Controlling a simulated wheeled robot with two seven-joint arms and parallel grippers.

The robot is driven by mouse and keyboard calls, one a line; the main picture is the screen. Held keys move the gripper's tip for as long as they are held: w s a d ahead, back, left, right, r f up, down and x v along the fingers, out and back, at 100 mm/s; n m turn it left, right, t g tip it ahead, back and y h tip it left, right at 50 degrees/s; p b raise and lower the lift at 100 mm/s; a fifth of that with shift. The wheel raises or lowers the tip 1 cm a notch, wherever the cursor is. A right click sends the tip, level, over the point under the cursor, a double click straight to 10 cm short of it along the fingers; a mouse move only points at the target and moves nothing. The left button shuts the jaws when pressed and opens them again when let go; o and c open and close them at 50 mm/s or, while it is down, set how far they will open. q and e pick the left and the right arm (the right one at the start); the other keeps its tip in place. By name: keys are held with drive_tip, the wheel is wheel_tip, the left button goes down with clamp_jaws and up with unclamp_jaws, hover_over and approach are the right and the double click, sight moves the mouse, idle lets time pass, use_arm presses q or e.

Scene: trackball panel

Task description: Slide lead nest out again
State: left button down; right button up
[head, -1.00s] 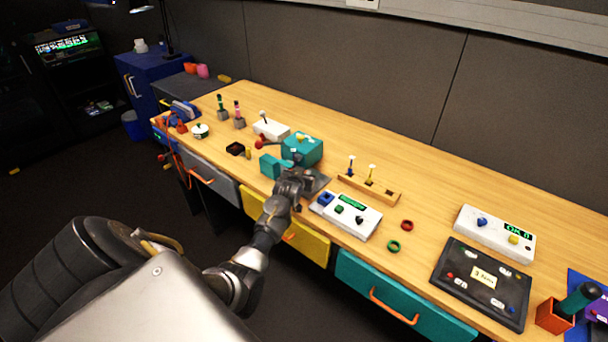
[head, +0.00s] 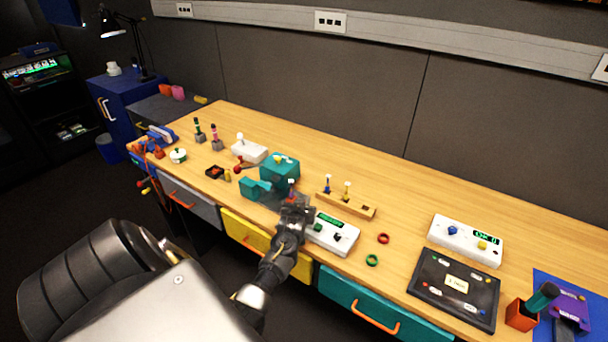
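I cannot tell which item is the lead nest. A teal block-shaped machine (head: 280,168) stands on the bench, with a smaller teal block (head: 255,189) at its front left and a dark grey plate (head: 262,202) in front. My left gripper (head: 296,211) is over the front of the bench, between this plate and a white panel with a green display (head: 334,234). Its fingers are too dark and small to show whether they are open. A small blue and red piece (head: 291,186) shows just beyond the fingers; I cannot tell if it is held. My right gripper is out of view.
A wooden rack with two pegs (head: 346,205) is right of the gripper. Orange leads (head: 147,149) bunch at the bench's far left end. The back right of the bench is clear.

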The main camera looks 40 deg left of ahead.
use_arm(q)
drive_tip(key=c, duration=1.3)
unclamp_jaws()
drive_tip(key=shift+w+d, duration=0.1)
drive_tip(key=shift+d, duration=0.25)
drive_tip(key=shift+a, duration=0.1)
drive_tip(key=b+v, duration=0.1)
drive_tip(key=v, duration=1)
